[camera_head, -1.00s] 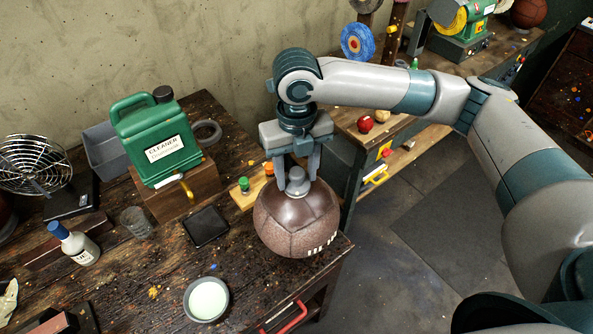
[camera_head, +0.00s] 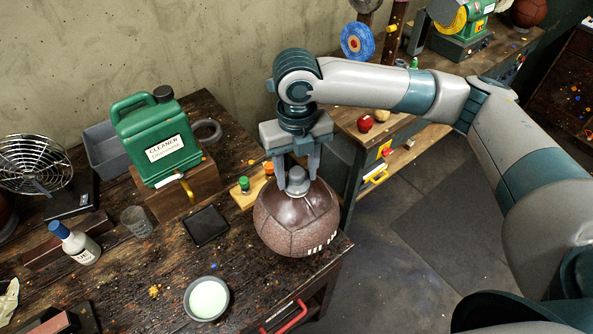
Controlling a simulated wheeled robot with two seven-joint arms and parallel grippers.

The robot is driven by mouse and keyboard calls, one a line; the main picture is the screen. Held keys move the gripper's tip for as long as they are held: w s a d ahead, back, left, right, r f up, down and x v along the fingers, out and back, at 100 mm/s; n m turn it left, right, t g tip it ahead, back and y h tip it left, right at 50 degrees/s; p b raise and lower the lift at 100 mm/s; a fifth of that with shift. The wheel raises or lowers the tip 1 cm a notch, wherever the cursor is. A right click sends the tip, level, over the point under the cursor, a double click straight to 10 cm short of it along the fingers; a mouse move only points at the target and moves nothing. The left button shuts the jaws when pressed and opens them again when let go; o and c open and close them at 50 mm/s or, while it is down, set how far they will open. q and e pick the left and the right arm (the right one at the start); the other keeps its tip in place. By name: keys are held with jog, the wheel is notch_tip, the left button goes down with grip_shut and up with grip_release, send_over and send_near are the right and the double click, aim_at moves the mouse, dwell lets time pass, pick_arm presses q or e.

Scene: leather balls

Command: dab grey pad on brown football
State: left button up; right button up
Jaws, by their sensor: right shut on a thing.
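The brown football (camera_head: 296,222) sits at the right edge of the dark wooden workbench, with white marks low on its right side. My right gripper (camera_head: 297,184) points down over it, shut on the grey pad (camera_head: 296,181). The pad is a small grey knobbed piece held between the fingers at the top of the ball. It appears to touch the ball, though its underside is hidden. My left gripper is not in view.
A bowl of pale green liquid (camera_head: 207,298) stands in front of the ball. A dark square tray (camera_head: 206,225) and small capped pots (camera_head: 244,184) lie to its left. A green cleaner can (camera_head: 155,140) stands on a wooden block (camera_head: 181,193). A second bench (camera_head: 398,128) is behind.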

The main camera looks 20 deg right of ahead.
jog(key=shift+f+p, duration=0.1)
jog(key=shift+p, duration=0.35)
dwell(4.2)
jog(key=shift+r, duration=0.2)
dwell(1.2)
jog(key=shift+r, duration=3.45)
